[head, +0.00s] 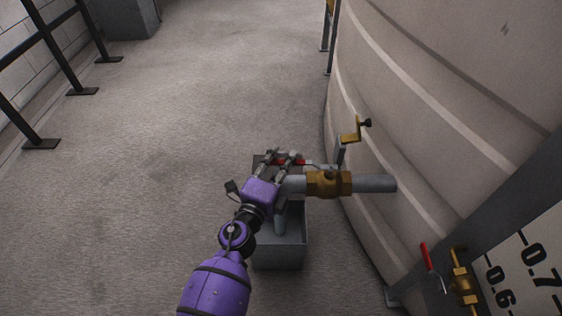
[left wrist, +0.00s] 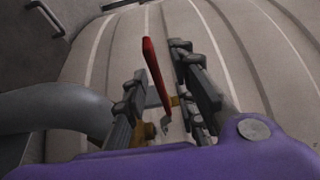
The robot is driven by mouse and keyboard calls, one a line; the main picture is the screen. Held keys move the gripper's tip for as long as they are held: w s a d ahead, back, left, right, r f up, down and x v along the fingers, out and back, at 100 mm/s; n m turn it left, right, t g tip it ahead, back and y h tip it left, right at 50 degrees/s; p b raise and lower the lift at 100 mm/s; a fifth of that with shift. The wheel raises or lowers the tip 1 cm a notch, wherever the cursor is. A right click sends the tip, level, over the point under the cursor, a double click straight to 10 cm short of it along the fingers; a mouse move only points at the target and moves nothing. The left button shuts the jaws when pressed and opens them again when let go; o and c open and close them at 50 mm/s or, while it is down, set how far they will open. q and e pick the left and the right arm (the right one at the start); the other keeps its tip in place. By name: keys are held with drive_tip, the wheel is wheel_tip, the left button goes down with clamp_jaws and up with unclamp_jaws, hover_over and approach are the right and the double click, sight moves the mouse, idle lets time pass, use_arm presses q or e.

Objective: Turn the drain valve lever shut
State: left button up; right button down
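The drain valve has a brass body (head: 328,184) on a grey pipe (head: 376,184) that comes out of the tank. Its red lever (head: 300,162) reaches left from the valve and is partly hidden by my left gripper (head: 285,157) in the head view. In the left wrist view the red lever (left wrist: 152,62) stands between the two fingers of the left gripper (left wrist: 162,68), with a gap showing on the right side. The fingers are apart, on either side of the lever. Whether one finger touches it is unclear. My right gripper is in neither view.
A grey open box (head: 279,252) stands on the floor under the pipe's outlet. The large ribbed tank (head: 440,110) fills the right side. A brass bracket-like fitting (head: 352,133) and a second red-handled valve (head: 462,284) are nearby. The floor at left is clear up to a black railing (head: 50,50).

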use_arm(q)
clamp_jaws()
